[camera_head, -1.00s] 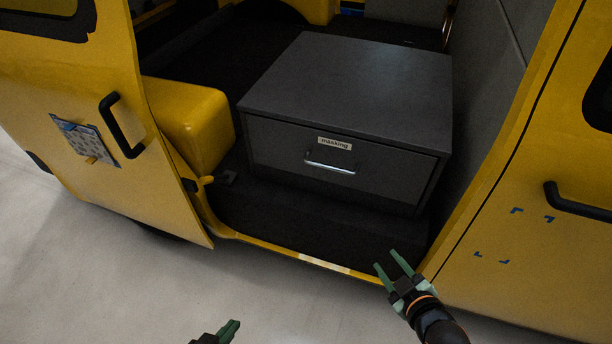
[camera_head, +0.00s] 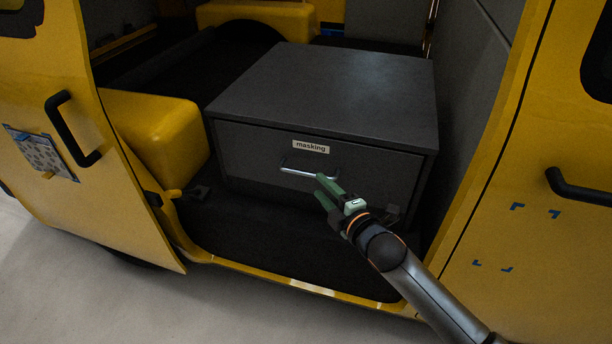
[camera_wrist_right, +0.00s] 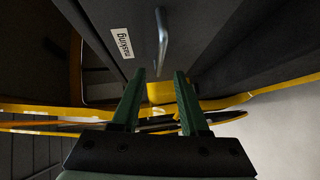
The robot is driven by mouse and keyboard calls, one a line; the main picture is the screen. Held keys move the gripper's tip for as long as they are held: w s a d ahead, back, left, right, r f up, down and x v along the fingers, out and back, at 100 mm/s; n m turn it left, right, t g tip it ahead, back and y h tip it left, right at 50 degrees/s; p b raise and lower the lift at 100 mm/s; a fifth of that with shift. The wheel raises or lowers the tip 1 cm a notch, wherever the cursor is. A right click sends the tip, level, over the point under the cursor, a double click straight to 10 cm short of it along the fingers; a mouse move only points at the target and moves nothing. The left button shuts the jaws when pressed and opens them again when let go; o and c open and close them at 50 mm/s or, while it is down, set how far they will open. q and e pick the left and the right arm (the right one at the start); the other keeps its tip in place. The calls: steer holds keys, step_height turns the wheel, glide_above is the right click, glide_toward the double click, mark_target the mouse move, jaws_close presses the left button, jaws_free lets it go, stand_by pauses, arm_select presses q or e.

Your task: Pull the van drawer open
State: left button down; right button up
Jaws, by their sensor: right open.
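The grey drawer (camera_head: 350,180) is shut in its cabinet (camera_head: 340,90) inside the yellow van, with a white "masking" label (camera_head: 311,147) on its front. Its silver bar handle (camera_head: 298,170) shows below the label; the handle also shows in the right wrist view (camera_wrist_right: 161,40). My right gripper (camera_head: 325,184) is just right of and below the handle's right end in the head view. In the right wrist view its green fingers (camera_wrist_right: 157,80) are apart, with the handle ahead of them and nothing between them. My left gripper is out of view.
A yellow wheel-arch box (camera_head: 155,135) stands left of the cabinet. The open sliding door (camera_head: 90,200) is at the left and a yellow panel with a black handle (camera_head: 580,190) at the right. The van's sill (camera_head: 310,287) runs below the drawer.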

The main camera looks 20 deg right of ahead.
mark_target(307, 174)
steer(key=b+x, duration=0.1)
steer(key=x, duration=0.6)
steer(key=shift+w+a+f+b, duration=0.1)
steer(key=shift+w+b, duration=0.2)
steer(key=shift+w, duration=0.05)
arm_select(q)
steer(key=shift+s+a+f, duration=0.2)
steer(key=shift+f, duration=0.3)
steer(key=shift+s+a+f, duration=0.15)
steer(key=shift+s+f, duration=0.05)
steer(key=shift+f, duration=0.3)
arm_select(e)
steer(key=shift+c, duration=0.3)
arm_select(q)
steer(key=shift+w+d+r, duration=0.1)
arm_select(e)
jaws_close()
